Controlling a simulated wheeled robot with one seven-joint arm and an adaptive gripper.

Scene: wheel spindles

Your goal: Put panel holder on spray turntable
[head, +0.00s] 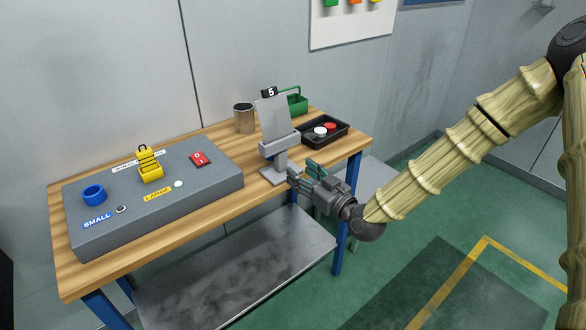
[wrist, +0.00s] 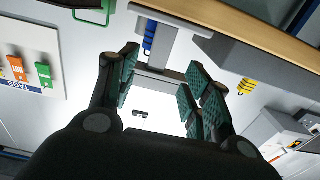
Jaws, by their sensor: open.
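A grey pedestal stand with a slanted panel (head: 272,117), a front tray (head: 280,144) and a tag "5" stands near the table's front edge; I take it as the panel holder but cannot be sure. My gripper (head: 300,170) is open just right of its base, with nothing clearly held. In the wrist view the stand (wrist: 157,77) appears upside down between my open fingers (wrist: 162,70); contact cannot be told. A yellow slotted rack (head: 150,168) stands on the grey console, and it also shows in the wrist view (wrist: 247,86). I cannot tell which thing is the spray turntable.
The grey console (head: 215,183) fills the table's left, with a blue ring (head: 94,194) and red switch (head: 200,159). A metal cup (head: 244,118), green basket (head: 297,104) and black tray (head: 312,139) stand behind and right. A blue ribbed thing (wrist: 149,38) is by the stand's column.

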